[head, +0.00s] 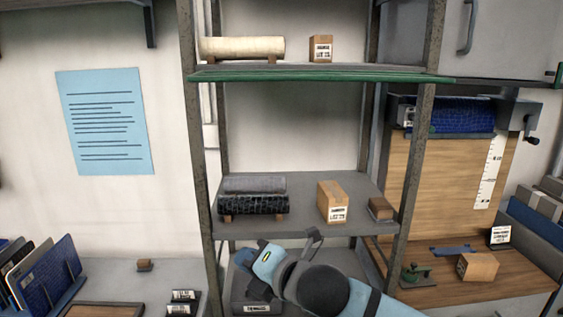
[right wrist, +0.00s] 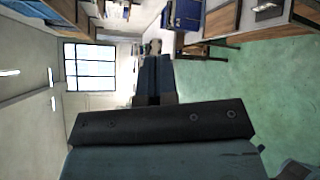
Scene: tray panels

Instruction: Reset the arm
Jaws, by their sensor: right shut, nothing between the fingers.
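My right arm comes in from the bottom right of the head view, in front of the lower part of the shelf rack. Its right gripper (head: 243,257) points left, just below the middle shelf's front edge. In the right wrist view the gripper fingers (right wrist: 155,99) are together, with nothing between them. The camera there looks sideways along the room, with green floor at the right and a window at the left. My left gripper is in neither view.
The rack's middle shelf (head: 300,232) holds dark rolls (head: 254,204), a carton (head: 332,202) and a small brown block (head: 380,208). A wooden bench (head: 500,277) stands at right and a grey counter (head: 105,270) at left. Open floor (right wrist: 225,90) shows in the wrist view.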

